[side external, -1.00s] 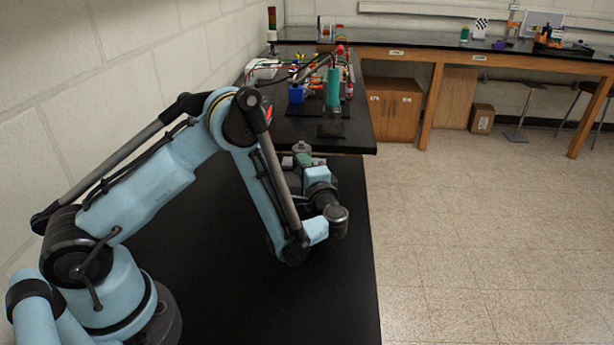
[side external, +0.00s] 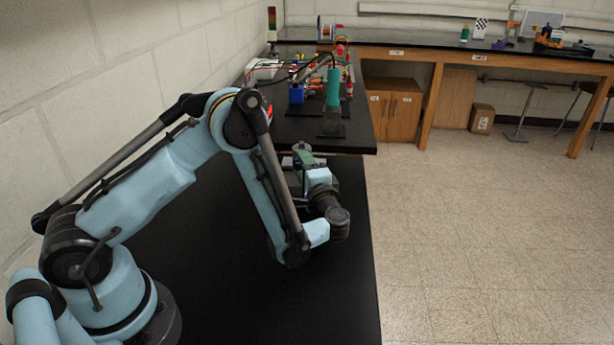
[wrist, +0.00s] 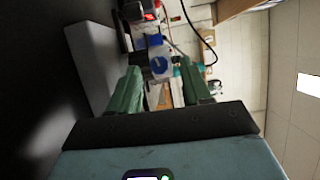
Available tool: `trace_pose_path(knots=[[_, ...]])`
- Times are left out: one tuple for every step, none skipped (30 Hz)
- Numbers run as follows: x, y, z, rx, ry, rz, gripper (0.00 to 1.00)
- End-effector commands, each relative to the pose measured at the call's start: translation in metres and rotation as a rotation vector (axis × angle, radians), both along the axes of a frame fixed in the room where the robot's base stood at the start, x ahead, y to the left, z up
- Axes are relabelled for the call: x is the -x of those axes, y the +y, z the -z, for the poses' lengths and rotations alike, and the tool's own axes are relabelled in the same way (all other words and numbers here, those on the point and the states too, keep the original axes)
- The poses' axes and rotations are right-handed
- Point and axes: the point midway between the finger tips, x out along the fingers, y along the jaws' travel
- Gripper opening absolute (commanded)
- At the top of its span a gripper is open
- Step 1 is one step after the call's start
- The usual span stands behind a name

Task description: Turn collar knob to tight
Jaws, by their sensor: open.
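A round blue part with a dark mark (wrist: 159,65), likely the collar knob, shows in the wrist view, ahead of my gripper. In the side external view a small blue block (side external: 297,95) stands on the far bench among coloured parts; the knob itself is too small to make out there. My gripper (wrist: 161,88) has two green fingers spread wide with nothing held between them. The blue part appears in the gap beyond the fingertips, apart from them. In the side external view my gripper (side external: 303,150) is near the front edge of the far bench, partly hidden by my wrist.
A teal upright cylinder (side external: 333,88) stands on the far black bench (side external: 352,138), with wires and coloured parts behind it. A grey block (wrist: 93,62) lies left of the fingers in the wrist view. Bare black tabletop (side external: 340,285) lies below my arm.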

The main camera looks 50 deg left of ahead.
Motion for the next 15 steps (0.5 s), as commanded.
trace_pose_path(knots=[[0.002,-0.007,0.000,0.000,0.000,0.005,0.48],[0.003,-0.011,0.000,0.000,0.000,0.005,0.48],[0.006,-0.018,0.000,0.000,0.000,0.005,0.48],[0.008,-0.024,0.000,0.001,0.001,0.007,0.48],[0.009,-0.024,-0.004,0.000,0.000,0.003,0.48],[0.009,-0.022,-0.011,0.000,0.000,0.000,0.48],[0.009,-0.022,-0.015,0.000,0.000,0.000,0.48],[0.009,-0.021,-0.020,0.000,0.000,0.000,0.48],[0.010,-0.021,-0.025,0.000,0.000,0.001,0.48],[0.009,-0.021,-0.030,0.000,0.000,0.001,0.48],[0.009,-0.021,-0.034,0.000,0.000,0.001,0.48],[0.009,-0.021,-0.039,0.000,0.000,0.001,0.48],[0.009,-0.021,-0.043,0.000,0.000,0.001,0.48],[0.009,-0.021,-0.046,0.000,0.000,0.001,0.48],[0.009,-0.021,-0.051,0.000,0.000,0.001,0.48]])
